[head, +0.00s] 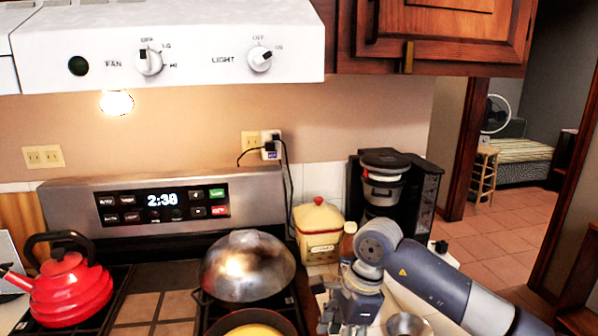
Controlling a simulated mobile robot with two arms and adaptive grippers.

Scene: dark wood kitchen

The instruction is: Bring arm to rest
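My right arm comes in from the lower right, with its grey and dark blue links (430,278) bent over the counter. My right gripper (347,316) hangs down at the bottom of the view, just right of the stove. Its fingertips run close to the picture's lower edge, and I cannot make out whether they are apart or what is between them. My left arm and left gripper are not in view.
A red kettle (70,290), a domed metal lid (246,265) and a pan with yellow contents (252,327) are on the stove. A cream canister (319,232) and black coffee maker (392,190) stand behind my gripper. A metal bowl (407,325) is beside it. The range hood (200,60) overhangs.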

